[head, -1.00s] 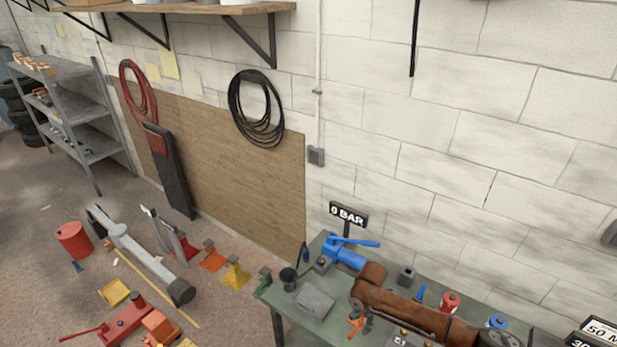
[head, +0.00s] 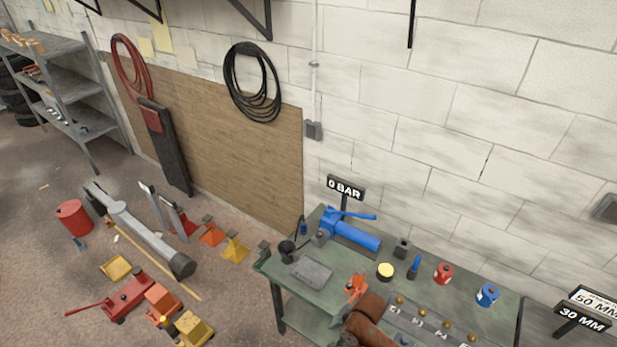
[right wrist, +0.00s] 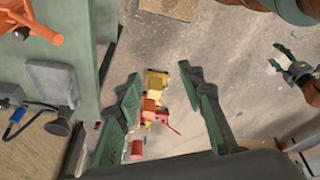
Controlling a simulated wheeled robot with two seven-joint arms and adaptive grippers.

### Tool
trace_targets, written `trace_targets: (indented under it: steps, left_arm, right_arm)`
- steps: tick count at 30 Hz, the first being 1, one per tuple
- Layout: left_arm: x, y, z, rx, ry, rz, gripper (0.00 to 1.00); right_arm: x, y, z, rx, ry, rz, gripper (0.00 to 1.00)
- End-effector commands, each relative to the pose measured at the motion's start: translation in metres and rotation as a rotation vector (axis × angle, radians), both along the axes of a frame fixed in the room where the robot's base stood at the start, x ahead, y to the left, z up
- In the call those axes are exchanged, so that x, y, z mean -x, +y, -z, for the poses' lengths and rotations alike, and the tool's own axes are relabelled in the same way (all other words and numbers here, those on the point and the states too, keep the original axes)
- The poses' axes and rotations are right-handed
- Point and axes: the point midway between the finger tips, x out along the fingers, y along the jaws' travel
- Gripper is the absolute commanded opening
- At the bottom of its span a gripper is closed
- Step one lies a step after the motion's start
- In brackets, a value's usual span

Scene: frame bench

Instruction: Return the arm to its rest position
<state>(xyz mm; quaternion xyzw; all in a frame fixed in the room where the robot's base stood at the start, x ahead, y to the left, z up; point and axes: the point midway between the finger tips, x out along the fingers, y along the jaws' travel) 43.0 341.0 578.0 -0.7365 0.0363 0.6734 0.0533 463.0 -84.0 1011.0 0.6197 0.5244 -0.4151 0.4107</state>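My right arm's brown link (head: 375,318) shows at the bottom edge of the head view, over the front of the green bench (head: 330,288); its gripper is out of that view. In the right wrist view my right gripper (right wrist: 165,110) is open, its two green fingers spread apart with nothing between them. The floor lies far below it, and the bench (right wrist: 70,20) is to its left. My left gripper (right wrist: 282,62) shows small at the right of the same view, with its fingers apart. It hangs over the floor, and I see nothing held in it.
On the bench are a blue pump (head: 352,235), a grey plate (head: 311,271), an orange item (head: 356,287), a red can (head: 444,272), a blue can (head: 487,295) and a rail with brass knobs (head: 430,325). A red jack (head: 128,298) and yellow blocks stand on the floor.

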Motion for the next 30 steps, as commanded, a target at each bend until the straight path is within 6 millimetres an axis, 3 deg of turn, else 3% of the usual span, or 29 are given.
trace_targets:
  steps: [1,5,12,18,29,30]
  left_arm:
    - [-0.002,0.0,0.0,0.0,-0.003,0.001,0.54]
    - [-0.006,0.0,0.0,0.001,-0.008,0.001,0.54]
    - [-0.011,-0.001,-0.001,0.002,-0.014,0.002,0.54]
    - [-0.012,-0.001,-0.001,0.002,-0.016,0.002,0.54]
    - [-0.011,-0.001,-0.001,0.002,-0.014,0.002,0.54]
    - [-0.011,-0.001,0.005,0.001,-0.014,0.002,0.54]
  right_arm:
    - [0.015,-0.003,-0.001,-0.038,0.008,0.095,0.36]
    - [0.04,-0.034,-0.009,-0.096,0.014,0.368,0.36]
    - [0.099,-0.134,-0.021,-0.109,0.022,0.893,0.36]
    - [0.144,-0.197,-0.029,-0.071,0.014,1.163,0.36]
    - [0.213,-0.271,-0.046,0.012,-0.01,1.47,0.36]
    - [0.207,-0.269,-0.03,0.011,-0.004,1.46,0.36]
